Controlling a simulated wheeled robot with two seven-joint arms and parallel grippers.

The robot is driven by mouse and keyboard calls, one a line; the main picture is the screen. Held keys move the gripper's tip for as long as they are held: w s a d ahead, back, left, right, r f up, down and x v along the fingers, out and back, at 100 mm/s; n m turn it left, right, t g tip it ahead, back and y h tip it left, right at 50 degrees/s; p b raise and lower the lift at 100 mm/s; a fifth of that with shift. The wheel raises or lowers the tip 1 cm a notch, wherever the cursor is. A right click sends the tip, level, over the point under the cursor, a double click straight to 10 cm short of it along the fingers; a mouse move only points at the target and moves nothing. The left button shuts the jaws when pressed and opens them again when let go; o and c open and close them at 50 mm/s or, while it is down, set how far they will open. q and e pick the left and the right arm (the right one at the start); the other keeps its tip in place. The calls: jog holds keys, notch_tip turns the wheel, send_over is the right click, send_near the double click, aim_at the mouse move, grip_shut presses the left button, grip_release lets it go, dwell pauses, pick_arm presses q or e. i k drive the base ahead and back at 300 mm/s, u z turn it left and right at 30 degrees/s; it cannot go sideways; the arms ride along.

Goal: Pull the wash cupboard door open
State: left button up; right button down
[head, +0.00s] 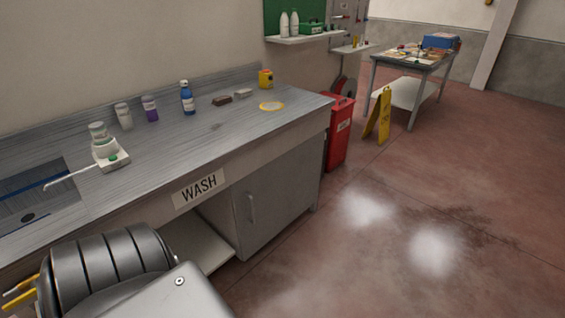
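The wash cupboard door (280,199) is a grey panel under the right end of the wash counter. It looks shut, flush with the front. A vertical bar handle (251,208) sits near its left edge. A WASH sign (199,188) is on the counter front, up and left of the door. Part of my own arm fills the lower left corner, left of the door and apart from the handle in the picture.
An open shelf (197,245) lies left of the door. A red bin (339,132) and yellow floor sign (379,116) stand beyond. The floor before the door is clear.

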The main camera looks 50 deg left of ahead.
aim_at(266, 200)
jog(key=z, duration=0.15)
jog(key=i, duration=0.75)
jog(key=u, duration=0.7)
jog(key=i, duration=0.55)
jog(key=u, duration=0.75)
